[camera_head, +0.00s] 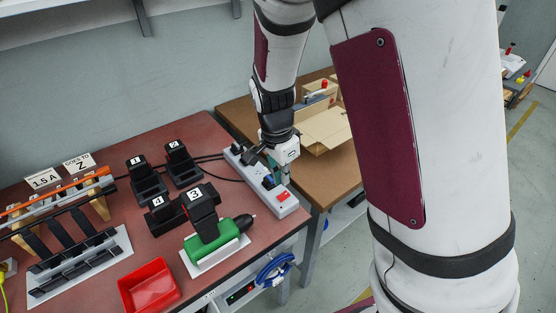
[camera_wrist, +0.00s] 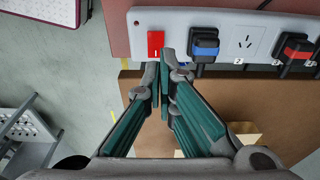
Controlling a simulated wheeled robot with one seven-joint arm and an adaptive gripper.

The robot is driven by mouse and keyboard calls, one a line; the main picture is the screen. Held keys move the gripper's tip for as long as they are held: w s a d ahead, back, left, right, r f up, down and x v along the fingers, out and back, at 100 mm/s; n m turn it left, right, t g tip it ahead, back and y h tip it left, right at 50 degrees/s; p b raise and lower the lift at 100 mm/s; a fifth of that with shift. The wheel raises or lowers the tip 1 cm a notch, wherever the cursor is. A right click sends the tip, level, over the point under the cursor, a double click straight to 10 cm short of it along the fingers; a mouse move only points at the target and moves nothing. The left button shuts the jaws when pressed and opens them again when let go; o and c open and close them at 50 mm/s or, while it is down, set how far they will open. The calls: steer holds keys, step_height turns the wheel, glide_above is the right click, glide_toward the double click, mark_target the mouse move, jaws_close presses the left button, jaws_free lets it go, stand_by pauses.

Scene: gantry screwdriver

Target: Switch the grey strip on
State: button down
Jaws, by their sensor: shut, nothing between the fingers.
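The grey strip (camera_head: 291,209) lies along the right edge of the red-topped bench, with its red switch (camera_head: 283,196) at the near end. In the wrist view the strip (camera_wrist: 131,41) runs across the top, with the red switch (camera_wrist: 156,42) near its left end. A blue-marked plug (camera_wrist: 205,45) sits to the right of the switch. My gripper (camera_wrist: 160,68) is shut and empty, its fingertips just below the switch in that view. I cannot tell whether they touch it. In the head view my gripper (camera_head: 284,180) is over the strip, close to the switch.
A red-marked plug (camera_wrist: 296,50) is farther along the strip. Black numbered chargers (camera_head: 150,188), a green screwdriver (camera_head: 208,245) and a red bin (camera_head: 150,286) stand on the bench. A brown table (camera_head: 338,171) holds an open cardboard box (camera_head: 327,129) beyond the strip.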

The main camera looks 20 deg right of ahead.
mark_target(280, 197)
steer(key=shift+w+d+f+b, duration=0.15)
steer(key=shift+f+b, duration=0.25)
steer(key=shift+f, duration=1.5)
steer(key=shift+d+f, duration=0.1)
steer(key=shift+d, duration=0.05)
steer(key=shift+d+f+y+b, duration=0.15)
steer(key=shift+f+y+b, duration=0.25)
steer(key=shift+b, duration=0.55)
steer(key=shift+g+y+b, duration=0.3)
steer(key=shift+y+b, duration=0.4)
steer(key=shift+b, duration=0.1)
steer(key=shift+s+a, duration=0.2)
steer(key=shift+a, duration=0.05)
steer(key=shift+s+a+p, duration=0.3)
steer(key=shift+a+p, duration=0.3)
steer(key=shift+a, duration=0.1)
steer(key=shift+r, duration=0.1)
